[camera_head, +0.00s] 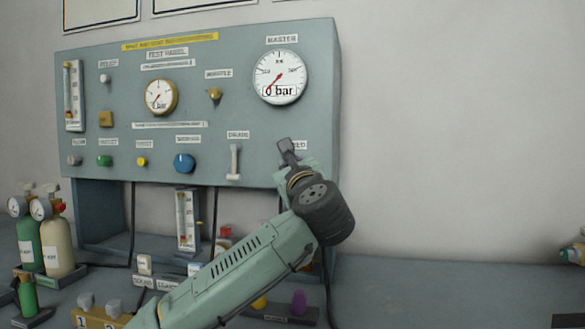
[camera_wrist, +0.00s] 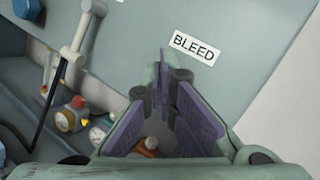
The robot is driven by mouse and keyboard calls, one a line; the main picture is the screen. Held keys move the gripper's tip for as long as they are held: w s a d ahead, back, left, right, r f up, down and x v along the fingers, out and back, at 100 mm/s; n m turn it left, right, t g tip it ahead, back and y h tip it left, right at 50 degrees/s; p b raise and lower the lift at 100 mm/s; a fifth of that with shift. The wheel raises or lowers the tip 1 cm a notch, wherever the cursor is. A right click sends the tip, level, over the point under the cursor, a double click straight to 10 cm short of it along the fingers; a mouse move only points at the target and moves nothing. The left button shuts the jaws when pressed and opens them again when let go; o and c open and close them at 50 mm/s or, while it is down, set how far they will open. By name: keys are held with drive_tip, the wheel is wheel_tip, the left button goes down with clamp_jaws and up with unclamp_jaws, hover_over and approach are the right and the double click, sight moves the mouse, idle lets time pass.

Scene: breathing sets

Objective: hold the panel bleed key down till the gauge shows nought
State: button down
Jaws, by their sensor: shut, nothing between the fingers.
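The grey-blue panel (camera_head: 215,115) stands against the wall. Its large round master gauge (camera_head: 280,77) has a red needle pointing lower left and a readout of "0 bar". A smaller gold-rimmed gauge (camera_head: 160,97) is at left; its digit is hard to read. My gripper (camera_head: 288,150) is at the panel's lower right, partly covering the bleed label (camera_head: 300,145). In the wrist view my gripper (camera_wrist: 165,85) has its fingertips together and empty, just below the full BLEED label (camera_wrist: 194,48). The bleed key is hidden behind my gripper; I cannot tell whether they touch.
A white drain lever (camera_head: 235,161) sits left of my gripper, and a blue knob (camera_head: 184,163) farther left. Gas bottles (camera_head: 57,245) stand at the bench's left. The bench (camera_head: 430,290) right of my arm is mostly clear.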

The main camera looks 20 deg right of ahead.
drive_tip(key=shift+s+a+b, duration=0.3)
drive_tip(key=shift+s+a, duration=0.4)
drive_tip(key=shift+s, duration=0.35)
drive_tip(key=shift+s+a+b, duration=0.25)
drive_tip(key=shift+s+a, duration=0.45)
drive_tip(key=shift+s, duration=0.35)
